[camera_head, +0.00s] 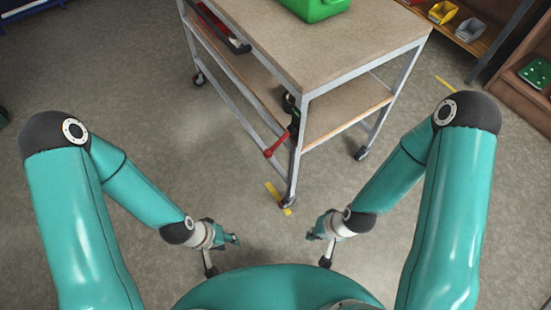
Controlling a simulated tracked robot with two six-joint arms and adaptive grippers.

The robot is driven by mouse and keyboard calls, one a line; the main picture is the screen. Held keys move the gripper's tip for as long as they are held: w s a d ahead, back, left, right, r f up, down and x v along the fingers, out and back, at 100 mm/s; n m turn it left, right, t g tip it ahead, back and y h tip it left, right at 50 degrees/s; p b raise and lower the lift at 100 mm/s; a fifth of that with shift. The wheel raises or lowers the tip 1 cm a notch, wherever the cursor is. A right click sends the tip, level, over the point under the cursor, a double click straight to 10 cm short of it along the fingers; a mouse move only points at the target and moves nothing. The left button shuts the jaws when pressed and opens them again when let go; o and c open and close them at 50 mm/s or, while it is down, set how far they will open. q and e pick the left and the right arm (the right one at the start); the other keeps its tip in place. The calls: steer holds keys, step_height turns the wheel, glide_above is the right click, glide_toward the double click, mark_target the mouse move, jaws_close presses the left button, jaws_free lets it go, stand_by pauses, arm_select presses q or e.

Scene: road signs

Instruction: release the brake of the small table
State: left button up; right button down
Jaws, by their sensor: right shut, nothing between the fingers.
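The small table (365,45) stands ahead of me on castors, with a beige top, a grey metal frame and a lower shelf. A red lever (277,146) with a round knob sits on its near corner leg, slanting down to the left. Its black mount (293,112) is partly hidden by the frame. My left gripper (231,238) is low, left of the near leg and apart from the lever; its jaw opening is too small to judge. My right gripper (315,232) is shut and empty, low and right of the near leg, touching nothing visible.
A green container (315,8) stands on the tabletop. A red and dark tray (222,28) lies at the table's left side. Yellow tape (272,191) marks the floor by the near castor (289,201). Shelves with bins (443,12) stand at right.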

steer(key=w+a+r+m+t+y+b, duration=0.25)
steer(key=w+m+t+b, duration=0.3)
steer(key=w, duration=0.55)
steer(key=w+a+r+m+t+y+b, duration=0.1)
steer(key=w+m+t+y+b, duration=0.4)
steer(key=w, duration=0.5)
steer(key=d+f+m+t+y+b, duration=0.1)
steer(key=d+f+b, duration=0.2)
steer(key=f+b, duration=0.4)
steer(key=d+f+m+t+y+b, duration=0.1)
steer(key=d+f+t+b, duration=0.1)
steer(key=f+b, duration=0.5)
steer(key=d+b, duration=0.1)
steer(key=b, duration=0.4)
steer(key=shift+w+f+y, duration=0.35)
steer(key=shift+w, duration=0.1)
